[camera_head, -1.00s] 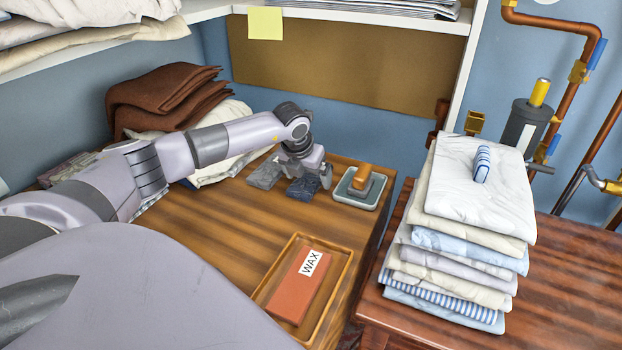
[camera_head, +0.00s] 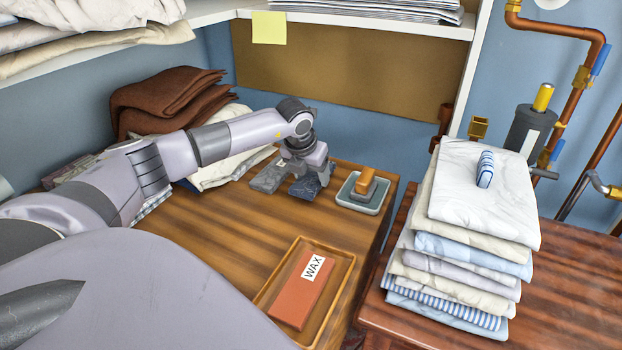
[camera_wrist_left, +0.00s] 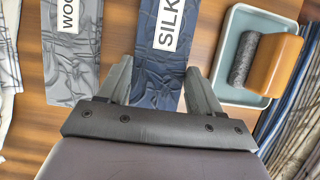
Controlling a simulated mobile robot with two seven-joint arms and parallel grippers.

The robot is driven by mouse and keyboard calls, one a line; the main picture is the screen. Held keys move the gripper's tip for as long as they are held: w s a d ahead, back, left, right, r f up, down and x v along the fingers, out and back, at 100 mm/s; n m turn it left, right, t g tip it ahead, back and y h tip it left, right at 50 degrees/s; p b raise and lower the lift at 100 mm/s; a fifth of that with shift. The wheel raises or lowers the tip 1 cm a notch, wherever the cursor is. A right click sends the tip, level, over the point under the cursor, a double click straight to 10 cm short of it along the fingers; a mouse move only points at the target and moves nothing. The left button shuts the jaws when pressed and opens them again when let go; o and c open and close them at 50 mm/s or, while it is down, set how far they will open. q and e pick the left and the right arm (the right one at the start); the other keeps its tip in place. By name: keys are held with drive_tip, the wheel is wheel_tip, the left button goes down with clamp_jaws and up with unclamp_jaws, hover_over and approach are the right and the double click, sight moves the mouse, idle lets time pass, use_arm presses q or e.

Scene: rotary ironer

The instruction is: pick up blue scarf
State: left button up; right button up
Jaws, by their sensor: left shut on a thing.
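The blue scarf (camera_head: 307,188), a dark blue folded cloth, lies at the back of the wooden table. In the left wrist view the blue scarf (camera_wrist_left: 167,35) carries a white SILK label. My left gripper (camera_head: 301,176) points down over it and is shut on it; in the left wrist view its fingers (camera_wrist_left: 158,82) stand on either side of the cloth. Whether the cloth is off the table I cannot tell. A grey cloth (camera_head: 270,178), labelled WOO… in the left wrist view (camera_wrist_left: 70,60), lies just to the left. My right gripper is not in view.
A tray with an orange-handled tool (camera_head: 362,190) stands close right of the scarf. A wooden tray (camera_head: 345,275) with a WAX block lies in front. A tall linen stack (camera_head: 480,200) stands right; brown cloths (camera_head: 165,100) lie behind my arm. The table's middle is clear.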

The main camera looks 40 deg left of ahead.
sight(311, 179)
use_arm(q)
wheel_tip(311, 179, up, 18)
drive_tip(key=s+d+f+n+g+h+p, duration=0.15)
drive_tip(key=s+d+n+g, duration=0.35)
drive_tip(key=d+n, duration=1)
drive_tip(key=s+d+f+n+g+p, duration=0.35)
drive_tip(key=s+d+n, duration=0.55)
drive_tip(key=n, duration=0.9)
drive_tip(key=shift+m, duration=0.3)
drive_tip(key=shift+w+d+f, duration=0.15)
drive_tip(key=shift+d+f, duration=0.15)
drive_tip(key=shift+f, duration=0.35)
drive_tip(key=shift+w+d+f, duration=0.15)
drive_tip(key=shift+d+f, duration=0.1)
drive_tip(key=shift+f, duration=0.4)
drive_tip(key=shift+w+d+f, duration=0.15)
drive_tip(key=shift+d+f, duration=0.15)
drive_tip(key=shift+f, duration=0.35)
